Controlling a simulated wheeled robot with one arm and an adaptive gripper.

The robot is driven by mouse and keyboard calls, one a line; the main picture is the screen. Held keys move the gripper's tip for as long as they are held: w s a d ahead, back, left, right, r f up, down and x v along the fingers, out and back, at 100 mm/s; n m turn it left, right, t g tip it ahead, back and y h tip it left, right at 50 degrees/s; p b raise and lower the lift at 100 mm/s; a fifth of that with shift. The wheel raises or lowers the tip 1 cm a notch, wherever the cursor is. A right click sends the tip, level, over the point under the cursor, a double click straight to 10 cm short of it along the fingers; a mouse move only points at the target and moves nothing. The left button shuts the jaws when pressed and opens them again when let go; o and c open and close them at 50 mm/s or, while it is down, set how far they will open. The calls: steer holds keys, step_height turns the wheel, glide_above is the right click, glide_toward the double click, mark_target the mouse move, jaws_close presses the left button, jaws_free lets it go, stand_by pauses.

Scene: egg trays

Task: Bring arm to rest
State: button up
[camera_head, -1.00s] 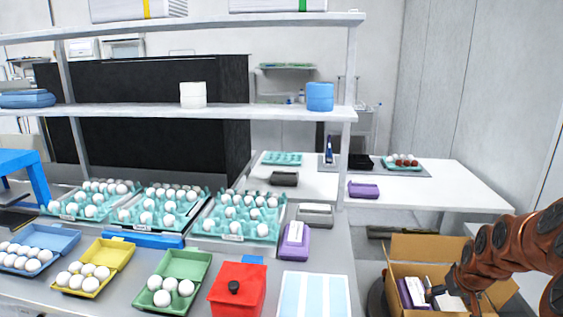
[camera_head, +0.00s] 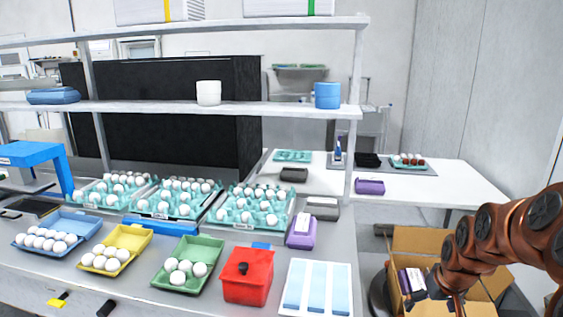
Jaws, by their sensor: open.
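My arm, copper-brown with dark joints, reaches in from the right edge over an open cardboard box (camera_head: 420,240). My gripper (camera_head: 436,292) is at the arm's lower end, above the box; its fingers are small and partly hidden here. A purple carton with a white label (camera_head: 413,281) lies inside the box, just left of the gripper. I cannot tell whether the two touch.
The grey table on the left holds teal egg trays (camera_head: 255,205), blue, yellow and green (camera_head: 190,262) egg cartons, a red box (camera_head: 247,276) and a purple carton (camera_head: 302,230). A shelf (camera_head: 180,106) spans above. A white table (camera_head: 440,182) stands behind the box.

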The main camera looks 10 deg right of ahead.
steer(key=s+a+r+n+g, duration=0.15)
steer(key=s+a, duration=0.25)
steer(key=a, duration=0.6)
steer(key=s+a+r+g, duration=0.1)
steer(key=s+a+g, duration=0.1)
steer(key=s+a, duration=0.5)
steer(key=s+a+r+n+g, duration=0.1)
steer(key=s+a+r, duration=0.1)
steer(key=s+a, duration=0.6)
steer(key=s, duration=0.6)
steer(key=shift+s+a+g, duration=0.15)
steer(key=shift+a+g, duration=0.15)
steer(key=shift+g, duration=0.05)
